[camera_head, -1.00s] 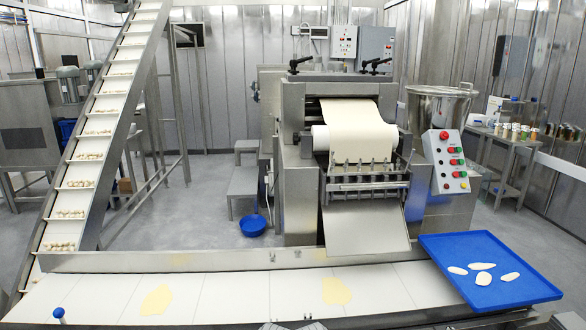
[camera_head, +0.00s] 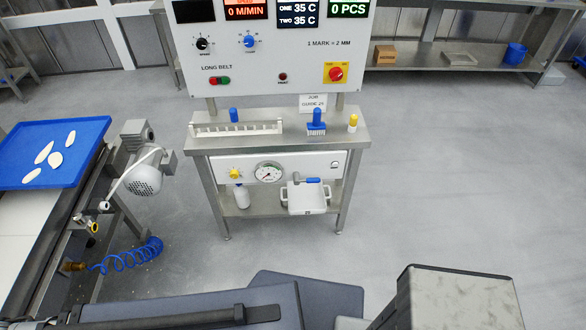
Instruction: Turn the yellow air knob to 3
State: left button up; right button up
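The yellow air knob (camera_head: 235,174) is on the left of a white panel under the top of a small steel stand. A round pressure gauge (camera_head: 269,172) sits just right of it. The knob's pointer and scale are too small to read. Neither gripper shows in the head view; only dark and grey parts of my own body fill the bottom edge, well short of the stand.
The control cabinet (camera_head: 270,50) stands above the steel stand (camera_head: 275,142). A blue tray (camera_head: 85,140) with pasta pieces, a motor (camera_head: 143,175) and a coiled blue hose (camera_head: 130,256) are at left. The floor (camera_head: 450,170) at right is clear.

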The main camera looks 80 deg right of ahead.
aim_at(233, 173)
jog(key=j+z, duration=0.1)
jog(key=z, duration=0.75)
jog(key=k+j+z, duration=0.1)
jog(key=z, duration=0.75)
jog(key=k+z, duration=0.1)
jog(key=z, duration=0.75)
jog(key=i+j, duration=0.1)
jog(key=j, duration=0.2)
jog(key=i+j, duration=0.1)
jog(key=j, duration=0.15)
jog(key=i+j, duration=0.15)
jog(key=j, duration=0.15)
